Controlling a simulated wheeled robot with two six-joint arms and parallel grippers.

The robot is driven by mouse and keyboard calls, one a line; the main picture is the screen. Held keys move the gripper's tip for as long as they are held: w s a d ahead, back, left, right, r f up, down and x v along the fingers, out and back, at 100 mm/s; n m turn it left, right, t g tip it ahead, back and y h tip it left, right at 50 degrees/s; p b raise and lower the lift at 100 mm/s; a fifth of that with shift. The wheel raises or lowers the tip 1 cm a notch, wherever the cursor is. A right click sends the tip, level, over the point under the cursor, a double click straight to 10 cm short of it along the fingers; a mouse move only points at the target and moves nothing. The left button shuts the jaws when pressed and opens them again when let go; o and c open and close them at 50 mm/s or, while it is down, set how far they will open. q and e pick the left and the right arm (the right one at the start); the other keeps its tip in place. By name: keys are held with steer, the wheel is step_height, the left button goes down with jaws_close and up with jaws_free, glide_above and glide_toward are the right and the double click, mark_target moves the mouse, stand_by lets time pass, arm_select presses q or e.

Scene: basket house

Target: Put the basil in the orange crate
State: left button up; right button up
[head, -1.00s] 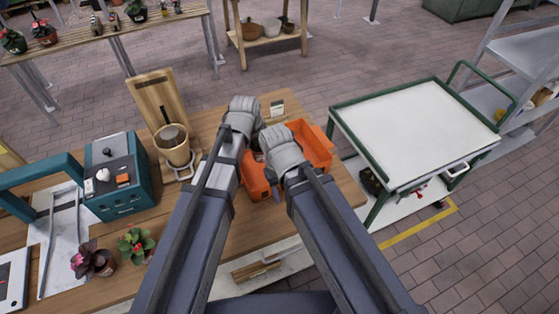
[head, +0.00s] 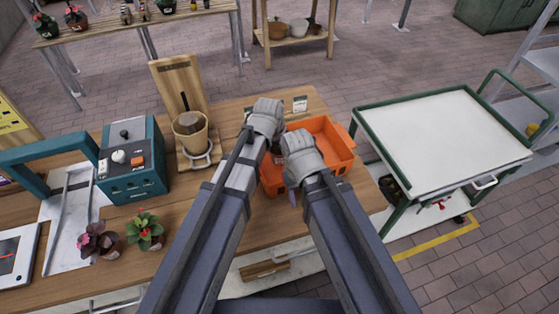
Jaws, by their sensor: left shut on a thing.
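The orange crate (head: 335,142) stands on the wooden workbench, partly covered by my arms. My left gripper (head: 266,120) is over the crate's left end, with its fingers pointing away from the camera. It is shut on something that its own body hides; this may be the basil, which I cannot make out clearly. A small dark patch shows between the two grippers at the crate. My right gripper (head: 302,158) is over the crate's middle, its fingertips hidden, so I cannot tell if it is open or shut.
A potted red-flowered plant (head: 145,231) and a dark-leaved plant (head: 99,240) stand at the front left of the bench. A teal box (head: 133,165) and a beige pot (head: 190,132) on a stand are left of the crate. A green-framed cart (head: 440,135) stands right.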

mark_target(279, 158)
arm_select(q)
steer(key=shift+f+b, duration=1.75)
steer(key=shift+f, duration=0.1)
arm_select(e)
steer(key=shift+f, duration=1.8)
arm_select(q)
steer(key=shift+f, duration=0.2)
arm_select(e)
steer(key=shift+f, duration=0.2)
arm_select(q)
steer(key=o, duration=1.3)
steer(key=shift+c, duration=0.2)
steer(key=shift+r, duration=0.1)
steer(key=shift+r, duration=0.1)
arm_select(e)
steer(key=shift+r, duration=0.15)
arm_select(q)
steer(key=p+v, duration=1.1)
steer(key=v, duration=0.1)
steer(key=shift+p, duration=0.35)
arm_select(e)
step_height(279, 158, up, 12)
steer(key=shift+f, duration=0.2)
